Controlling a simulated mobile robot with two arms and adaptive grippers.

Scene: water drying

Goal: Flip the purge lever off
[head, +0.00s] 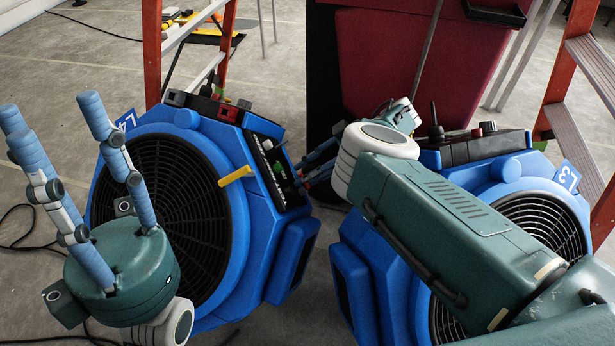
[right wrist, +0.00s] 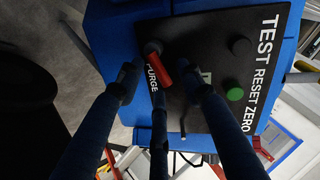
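The control panel (right wrist: 215,50) is black with white TEST, RESET ZERO and PURGE lettering. A short red-orange lever (right wrist: 160,70) sits by the word PURGE and slants down to the right. My right gripper (right wrist: 160,80) is open, its fingers spread on both sides of the lever in the picture; I cannot tell whether they touch it. In the head view, this gripper is partly hidden by my arm and faces the panel (head: 278,170) on the side of the left blue machine (head: 222,145). My left gripper (head: 66,125) is open and empty, fingers upward, left of that machine.
A yellow handle (head: 236,175) sticks out of the left machine, labelled L4. A second blue machine, labelled L3 (head: 565,177), stands at right, partly behind my right arm. Orange ladders (head: 152,50) and a dark red bin (head: 415,60) stand behind. A green button (right wrist: 235,94) is near the lever.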

